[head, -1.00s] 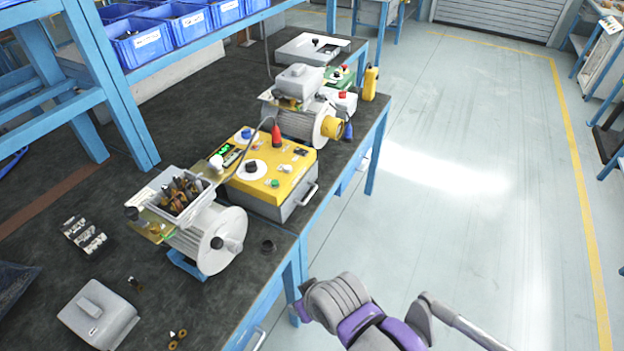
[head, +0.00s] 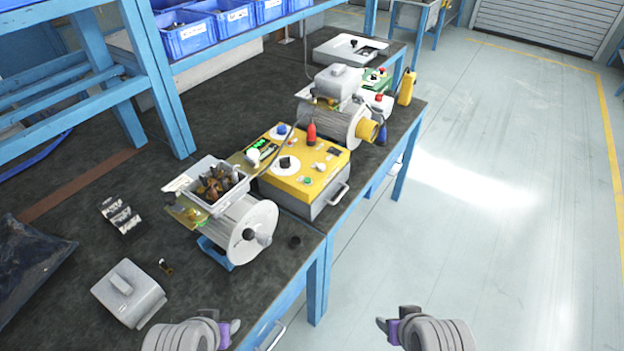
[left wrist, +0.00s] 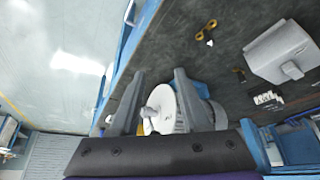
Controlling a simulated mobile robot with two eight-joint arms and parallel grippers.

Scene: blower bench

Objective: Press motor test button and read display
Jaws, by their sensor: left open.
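A yellow-topped test box (head: 322,173) with a grey body stands on the bench. My left gripper (head: 232,328) is low, near the bench's front edge. In the left wrist view its fingers (left wrist: 160,73) are apart and empty, with the motor's round end beyond. My right gripper (head: 383,323) is over the floor; its jaws are unclear.
A second motor (head: 350,122) with a yellow shaft end stands behind the box. A grey cover (head: 128,290) lies front left, with small parts nearby. Blue bins (head: 185,35) sit on the shelf. The floor right is clear.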

